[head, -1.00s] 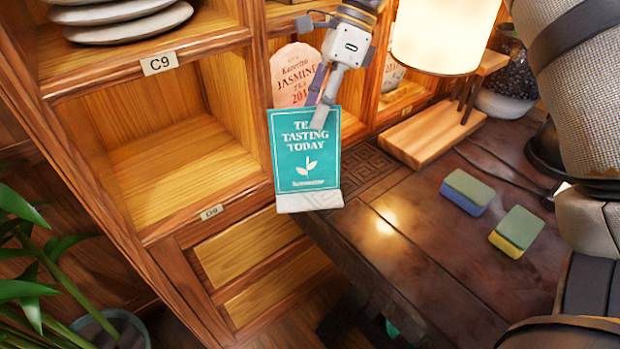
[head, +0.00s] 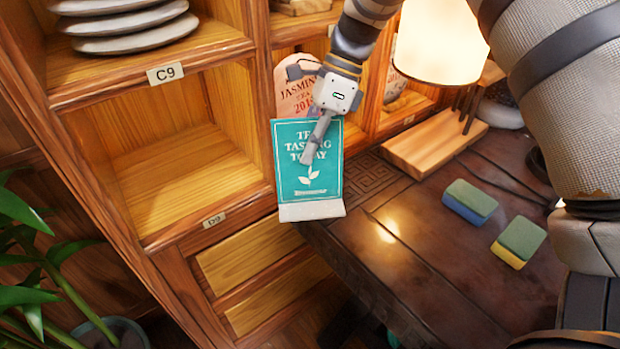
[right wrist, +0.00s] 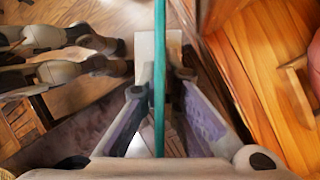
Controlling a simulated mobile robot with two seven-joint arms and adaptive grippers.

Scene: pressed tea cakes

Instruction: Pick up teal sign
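The teal sign (head: 297,181) reads "TEA TASTING TODAY" and stands upright in a pale base (head: 312,211) at the table's left edge, beside the shelf. My right gripper (head: 311,152) reaches down over it from above, its near finger in front of the sign's face and hiding some lettering. In the right wrist view the sign (right wrist: 159,70) shows edge-on as a thin teal strip between the two fingers (right wrist: 160,85). Gaps show between the strip and both fingers, so the gripper is open around it. My left gripper is not in view.
A pink-labelled jasmine tea cake (head: 292,88) stands in the shelf behind the sign. A lit lamp (head: 440,40), a wooden stand (head: 425,146) and two sponge-like blocks (head: 470,201) (head: 519,241) are on the dark table. A plant (head: 45,260) is at lower left.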

